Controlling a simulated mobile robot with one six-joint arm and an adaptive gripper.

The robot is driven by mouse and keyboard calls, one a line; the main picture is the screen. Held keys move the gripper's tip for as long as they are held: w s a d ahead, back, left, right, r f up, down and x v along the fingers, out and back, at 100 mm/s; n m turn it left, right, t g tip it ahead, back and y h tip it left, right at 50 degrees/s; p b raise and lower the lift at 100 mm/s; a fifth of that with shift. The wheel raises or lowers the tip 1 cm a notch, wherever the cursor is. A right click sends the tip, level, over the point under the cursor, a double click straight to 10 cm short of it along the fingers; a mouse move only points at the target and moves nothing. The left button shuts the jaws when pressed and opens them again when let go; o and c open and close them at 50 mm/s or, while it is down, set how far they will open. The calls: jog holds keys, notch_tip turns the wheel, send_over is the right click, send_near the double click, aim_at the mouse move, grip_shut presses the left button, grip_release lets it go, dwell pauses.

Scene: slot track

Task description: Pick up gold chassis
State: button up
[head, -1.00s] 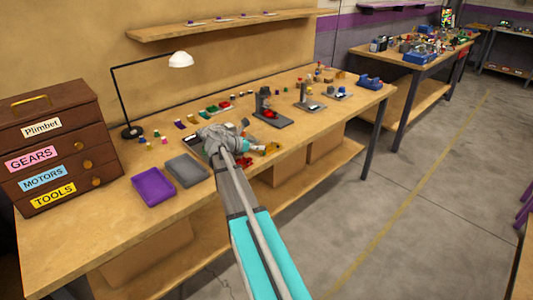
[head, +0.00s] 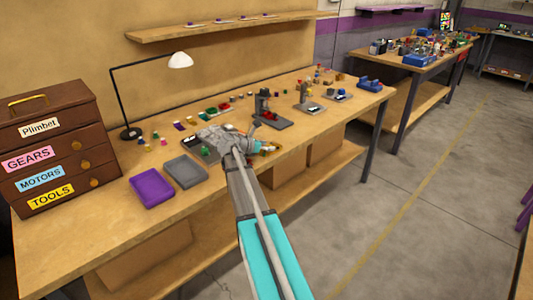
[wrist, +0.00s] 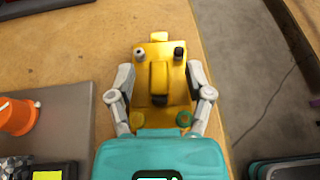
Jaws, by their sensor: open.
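The gold chassis (wrist: 160,58) lies on the wooden bench near its front edge, in the upper middle of the wrist view. It is a flat yellow piece with dark and grey pegs and a raised middle part. My gripper (wrist: 160,90) is open, with one finger on each side of the chassis. I cannot tell whether the fingers touch it.
A grey plate with an orange part (wrist: 18,117) lies left of my gripper. The bench's front edge runs close on the right, with grey floor (wrist: 250,80) beyond. In the head view a purple tray (head: 153,188) and a grey tray (head: 186,171) sit left of my arm.

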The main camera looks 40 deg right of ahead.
jog(key=shift+d+f, duration=0.3)
jog(key=shift+d, duration=0.25)
grip_shut()
